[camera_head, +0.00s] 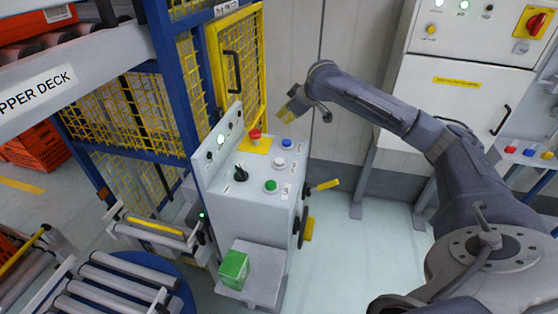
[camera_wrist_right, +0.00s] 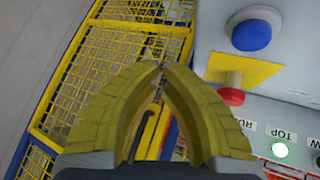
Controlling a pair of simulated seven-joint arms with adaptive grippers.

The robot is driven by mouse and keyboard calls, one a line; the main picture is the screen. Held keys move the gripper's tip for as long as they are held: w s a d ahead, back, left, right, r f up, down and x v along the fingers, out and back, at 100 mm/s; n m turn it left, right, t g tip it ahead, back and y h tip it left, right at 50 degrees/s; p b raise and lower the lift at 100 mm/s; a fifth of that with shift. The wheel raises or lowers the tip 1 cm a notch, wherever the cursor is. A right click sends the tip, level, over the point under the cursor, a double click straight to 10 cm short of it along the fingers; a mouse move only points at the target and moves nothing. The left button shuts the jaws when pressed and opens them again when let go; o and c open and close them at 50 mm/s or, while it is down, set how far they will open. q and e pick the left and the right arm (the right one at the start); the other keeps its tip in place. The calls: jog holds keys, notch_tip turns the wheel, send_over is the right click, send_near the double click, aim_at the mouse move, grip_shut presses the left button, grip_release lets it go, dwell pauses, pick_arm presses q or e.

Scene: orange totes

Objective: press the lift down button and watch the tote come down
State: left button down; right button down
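The control console (camera_head: 255,205) stands mid-view. Its top carries a red mushroom button (camera_head: 255,134) on a yellow plate, a blue button (camera_head: 286,143), a white button (camera_head: 279,162), a green button (camera_head: 270,186) and a black selector (camera_head: 240,174). I cannot read which is lift down. My right gripper (camera_head: 291,107) hovers beyond the blue button, apart from it. In the wrist view its yellow fingertips (camera_wrist_right: 160,68) meet with nothing between them; the blue button (camera_wrist_right: 250,33) is beside them. The lamp by "TOP" (camera_wrist_right: 279,150) is lit. An orange tote (camera_head: 38,22) sits on upper-deck rollers.
A yellow mesh guard with blue posts (camera_head: 178,90) stands left of the console. A green box (camera_head: 233,269) sits on the console's lower shelf. Roller conveyors (camera_head: 115,290) lie at lower left. A grey cabinet (camera_head: 455,95) stands at right.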

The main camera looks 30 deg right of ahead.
jog(key=s+a+r+n+y, duration=0.1)
jog(key=s+a+r+n, duration=0.35)
jog(key=s+a, duration=0.2)
notch_tip(320, 180, up, 3)
jog(key=n+g, duration=0.2)
jog(key=n, duration=0.1)
send_over(280, 162)
jog(key=w, duration=0.2)
jog(key=shift+w+a+y, duration=0.1)
jog(key=shift+a+y, duration=0.2)
jog(key=shift+y, duration=0.1)
jog(key=shift+f, duration=4.35)
jog(key=shift+f, duration=0.1)
jog(key=shift+f, duration=0.3)
